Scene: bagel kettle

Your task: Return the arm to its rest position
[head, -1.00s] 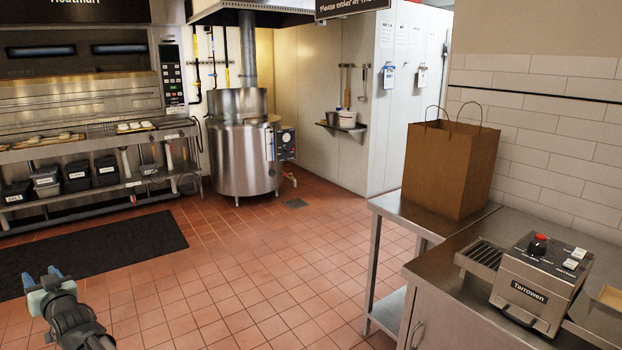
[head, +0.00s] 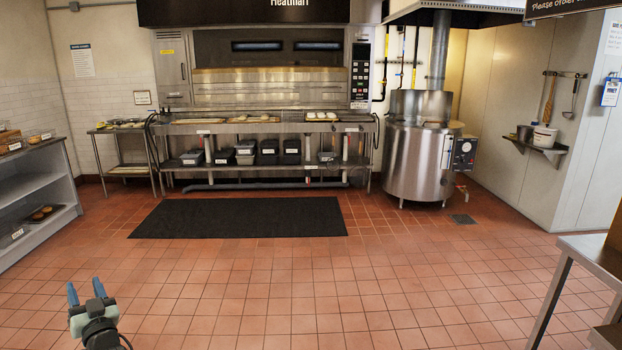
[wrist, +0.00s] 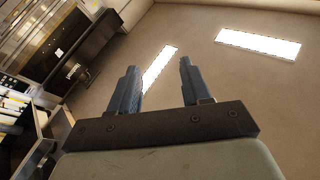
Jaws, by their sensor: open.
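My gripper (head: 86,292) is at the lower left of the head view, above the tiled floor, with its two blue fingers pointing up. The wrist view shows the fingers (wrist: 158,85) apart with nothing between them. That view looks up toward the ceiling (wrist: 200,70) and its bright light panels. No object touches the gripper.
A steel kettle (head: 418,165) stands at the back right, beside the oven and its steel counter (head: 265,128). A black mat (head: 240,217) lies in front. A shelf unit (head: 35,190) is at the left and a steel table (head: 590,255) at the right. The middle floor is clear.

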